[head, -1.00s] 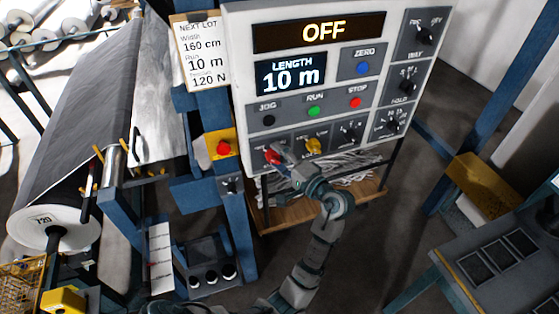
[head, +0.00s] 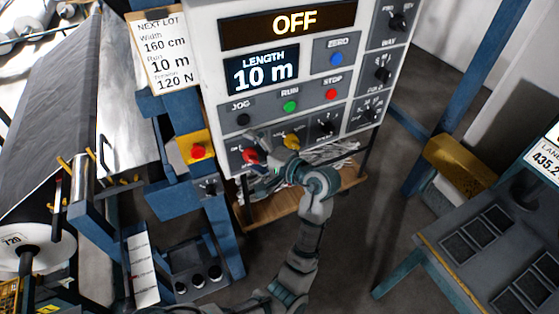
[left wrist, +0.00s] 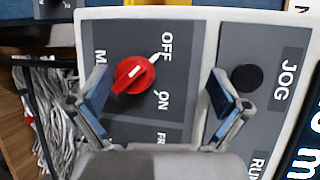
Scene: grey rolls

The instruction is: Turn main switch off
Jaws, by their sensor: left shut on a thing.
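The main switch is a red rotary knob (head: 250,156) at the lower left of the white control panel (head: 210,100). In the left wrist view the red knob (left wrist: 133,75) sits between OFF and ON marks, its white line pointing toward OFF. The big display (head: 290,22) reads OFF. My left gripper (head: 266,158) is at the knob in the head view. My right gripper is not in view.
A yellow knob (head: 292,141) and black dials sit close to the right of the gripper. JOG, RUN and STOP buttons are just above. A red button on a yellow box (head: 197,151) is to the left. A wooden shelf (head: 290,209) with shredded strips is below.

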